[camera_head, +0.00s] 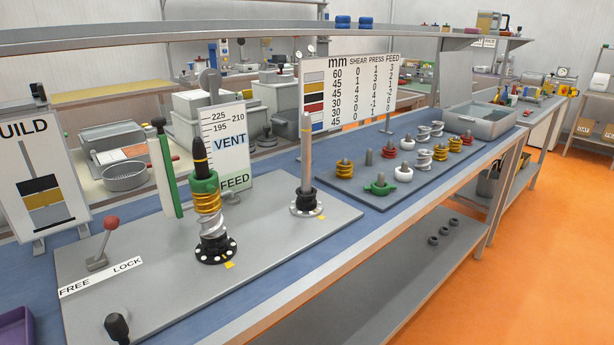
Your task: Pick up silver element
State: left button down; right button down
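Several silver screw elements stand on the dark grey peg board on the right part of the bench (357,196). One silver element (424,159) is near the middle of the board. Two more, a silver element (424,134) and another silver element (437,129), are in the back row. A further silver spiral piece (213,222) sits on the left shaft, below yellow and green pieces and above a black flanged base. The right shaft (306,150) is bare above its black base. Neither of my grippers is in view.
Yellow (344,169), red, white and green elements (380,188) stand close around the silver ones. A grey bin (480,121) is behind the board. A sign board (349,92), a red-knobbed lever (103,245) and an overhead shelf (250,42) are nearby.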

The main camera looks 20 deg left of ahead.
aim_at(424, 160)
jog(key=i+l+z, duration=0.25)
jog(key=i+l, duration=0.5)
jog(key=l, duration=0.15)
